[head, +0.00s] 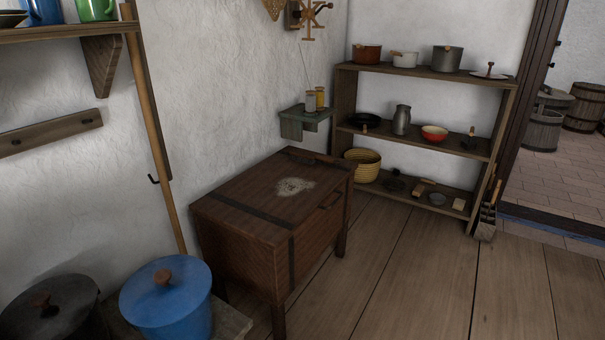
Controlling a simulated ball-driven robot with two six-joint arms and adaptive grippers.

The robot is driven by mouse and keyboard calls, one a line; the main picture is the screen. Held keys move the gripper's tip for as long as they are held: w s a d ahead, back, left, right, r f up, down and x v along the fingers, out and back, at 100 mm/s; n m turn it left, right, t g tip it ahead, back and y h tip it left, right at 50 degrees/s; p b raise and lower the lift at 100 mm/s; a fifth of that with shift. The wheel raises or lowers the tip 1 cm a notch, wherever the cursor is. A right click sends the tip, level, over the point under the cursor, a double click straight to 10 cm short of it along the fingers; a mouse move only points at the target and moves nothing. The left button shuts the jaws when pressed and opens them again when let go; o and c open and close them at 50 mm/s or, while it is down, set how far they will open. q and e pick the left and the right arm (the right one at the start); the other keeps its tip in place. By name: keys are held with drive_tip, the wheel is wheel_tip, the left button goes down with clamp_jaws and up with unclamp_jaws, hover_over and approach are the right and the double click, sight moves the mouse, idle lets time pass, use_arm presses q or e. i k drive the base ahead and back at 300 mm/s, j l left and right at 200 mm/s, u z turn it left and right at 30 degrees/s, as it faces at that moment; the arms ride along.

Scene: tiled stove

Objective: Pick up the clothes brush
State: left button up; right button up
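I cannot pick out the clothes brush for certain. On the bottom board of the wooden shelf unit (343,100) lies a small brown wooden object (424,186) that may be a brush. A small block with a pale face (459,204) lies further right on the same board and may also be one. Both are too small to tell. A brush-like tool with a long handle (487,212) stands on the floor against the right end of the shelf unit. Neither of my grippers is in view.
A dark wooden chest on legs (250,200) stands against the wall, left of the shelf unit. A blue lidded pot (165,300) and a dark lidded pot (50,312) are at the front left. The plank floor (420,270) before the shelf is clear. A doorway opens at right.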

sight(304, 156)
drive_tip(key=i+l+u, duration=0.1)
drive_tip(key=i+l, duration=0.25)
drive_tip(key=i+l+u, duration=0.15)
drive_tip(key=i+l, duration=0.15)
drive_tip(key=l, duration=0.15)
drive_tip(key=i+l+u, duration=0.1)
drive_tip(key=i+l, duration=0.2)
drive_tip(key=l, duration=0.15)
drive_tip(key=i+l+u, duration=0.1)
drive_tip(key=i+l, duration=0.2)
drive_tip(key=l, duration=0.15)
